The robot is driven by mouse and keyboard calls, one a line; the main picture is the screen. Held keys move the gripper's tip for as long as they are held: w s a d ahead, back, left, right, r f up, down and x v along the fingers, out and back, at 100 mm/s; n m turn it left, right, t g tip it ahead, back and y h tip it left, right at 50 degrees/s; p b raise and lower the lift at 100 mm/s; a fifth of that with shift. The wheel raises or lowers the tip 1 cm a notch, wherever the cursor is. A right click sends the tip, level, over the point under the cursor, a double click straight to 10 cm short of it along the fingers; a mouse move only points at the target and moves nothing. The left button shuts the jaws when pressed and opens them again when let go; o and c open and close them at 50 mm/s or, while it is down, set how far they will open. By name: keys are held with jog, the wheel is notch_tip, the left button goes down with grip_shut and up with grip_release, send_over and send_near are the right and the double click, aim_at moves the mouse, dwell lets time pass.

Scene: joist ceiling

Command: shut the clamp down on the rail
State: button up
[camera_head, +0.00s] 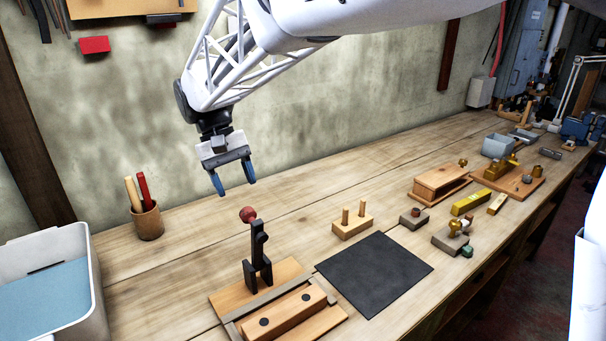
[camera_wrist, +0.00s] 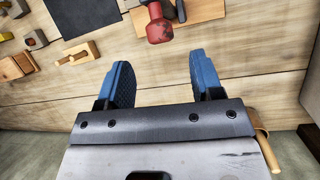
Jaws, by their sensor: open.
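The clamp (camera_head: 257,262) is a black upright lever with a red ball knob (camera_head: 248,214) on top, standing raised on a wooden base. The rail (camera_head: 285,312) is a wooden bar with two dark round spots, lying in front of the clamp. My gripper (camera_head: 234,192) is open and empty, above and a little left of the knob, apart from it. In the wrist view the red knob (camera_wrist: 159,27) shows beyond the two blue fingertips of my gripper (camera_wrist: 163,68), near the top edge. The rail is out of the wrist view.
A cup with two handled tools (camera_head: 147,222) stands at the left, near a grey bin (camera_head: 93,285). A black mat (camera_head: 375,273) and a two-peg block (camera_head: 352,228) lie right of the clamp. Several wood and brass pieces sit farther right. The bench behind the clamp is clear.

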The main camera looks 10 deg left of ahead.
aim_at(246, 210)
jog(key=shift+x, duration=3.5)
grip_shut()
